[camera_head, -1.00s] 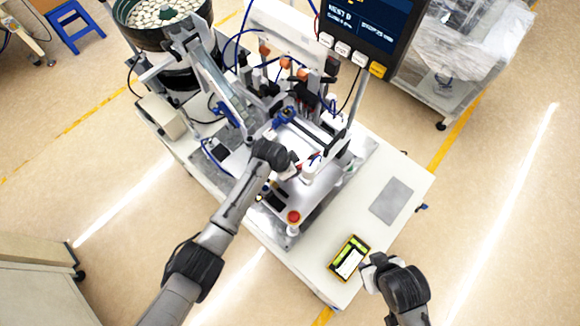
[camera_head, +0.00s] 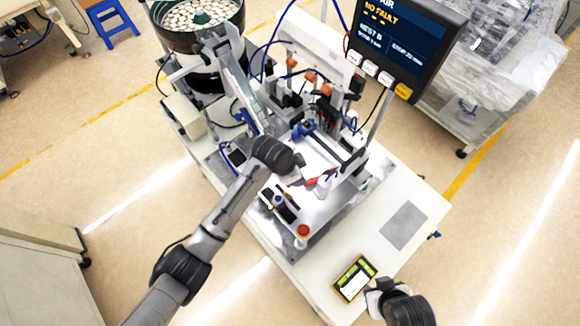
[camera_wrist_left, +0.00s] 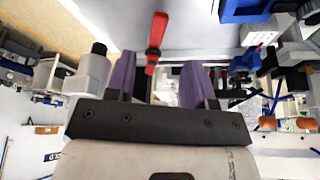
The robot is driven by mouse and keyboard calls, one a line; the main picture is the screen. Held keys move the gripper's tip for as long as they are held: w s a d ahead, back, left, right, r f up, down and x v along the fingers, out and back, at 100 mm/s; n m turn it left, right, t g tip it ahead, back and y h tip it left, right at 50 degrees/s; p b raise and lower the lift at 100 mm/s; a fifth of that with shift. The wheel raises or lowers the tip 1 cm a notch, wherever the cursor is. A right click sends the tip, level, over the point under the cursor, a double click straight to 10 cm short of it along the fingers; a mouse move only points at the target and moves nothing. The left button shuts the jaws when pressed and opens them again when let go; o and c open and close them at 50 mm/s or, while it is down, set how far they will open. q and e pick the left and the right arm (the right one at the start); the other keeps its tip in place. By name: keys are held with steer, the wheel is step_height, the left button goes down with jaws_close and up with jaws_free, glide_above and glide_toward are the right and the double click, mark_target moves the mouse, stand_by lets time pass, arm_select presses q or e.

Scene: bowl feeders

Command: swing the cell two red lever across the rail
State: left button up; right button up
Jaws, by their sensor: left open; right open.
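The red lever (camera_wrist_left: 156,40) shows in the left wrist view, with a dark part near its lower end. It also shows in the head view as a small red piece (camera_head: 318,182) beside my left gripper (camera_head: 300,175). In the left wrist view my left gripper (camera_wrist_left: 160,62) has its two purple fingers apart. The lever's lower end appears between them in the picture; contact cannot be told. My right gripper (camera_head: 374,298) is open beside the front corner of the table, apart from the lever.
The bowl feeder (camera_head: 200,30) stands at the back left. A monitor (camera_head: 405,45) reading "NO FAULT" overhangs the right side.

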arm_select(q)
steer(key=shift+v, duration=2.6)
